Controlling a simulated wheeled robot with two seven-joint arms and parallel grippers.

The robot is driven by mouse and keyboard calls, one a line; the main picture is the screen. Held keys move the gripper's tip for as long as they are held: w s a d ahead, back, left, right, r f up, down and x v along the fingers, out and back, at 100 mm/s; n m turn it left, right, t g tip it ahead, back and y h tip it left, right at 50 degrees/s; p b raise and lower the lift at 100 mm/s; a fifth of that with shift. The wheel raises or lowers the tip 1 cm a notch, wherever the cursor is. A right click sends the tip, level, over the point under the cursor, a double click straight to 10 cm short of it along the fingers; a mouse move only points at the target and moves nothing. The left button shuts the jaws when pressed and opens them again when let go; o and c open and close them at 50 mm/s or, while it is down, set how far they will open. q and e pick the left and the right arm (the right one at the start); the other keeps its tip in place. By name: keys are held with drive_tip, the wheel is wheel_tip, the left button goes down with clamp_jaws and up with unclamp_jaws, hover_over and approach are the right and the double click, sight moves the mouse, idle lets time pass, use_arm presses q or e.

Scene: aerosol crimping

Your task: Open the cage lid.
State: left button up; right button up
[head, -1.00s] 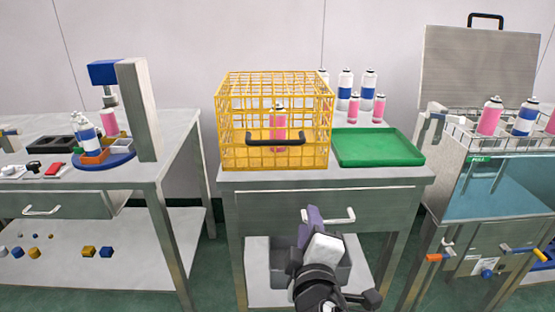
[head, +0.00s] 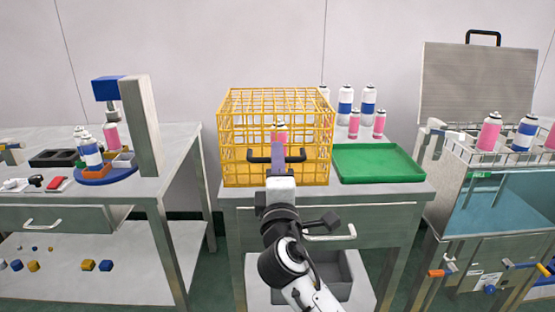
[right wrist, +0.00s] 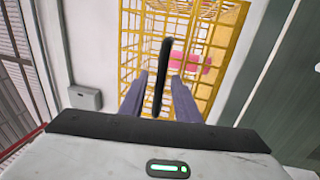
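The yellow wire cage (head: 230,135) stands on the middle table, its lid looking closed. A black bar handle (head: 298,155) is on its front face. A pink can (head: 279,127) stands inside, partly hidden by my gripper. My right gripper (head: 278,152) is at the middle of the handle. In the right wrist view, the black handle (right wrist: 164,70) passes between the two purple fingers of my right gripper (right wrist: 162,88). The fingers are apart, with gaps beside the handle. My left gripper is in neither view.
A green tray (head: 378,178) lies right of the cage, with several cans (head: 345,104) behind it. A press (head: 140,125) stands on the left table. A water tank (head: 490,208) with a can rack and raised lid is at the right. A drawer handle (head: 335,236) lies below the cage.

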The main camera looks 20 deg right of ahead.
drive_tip(key=shift+w+d, duration=0.1)
drive_tip(key=shift+w, duration=0.25)
clamp_jaws()
drive_tip(key=shift+r, duration=0.1)
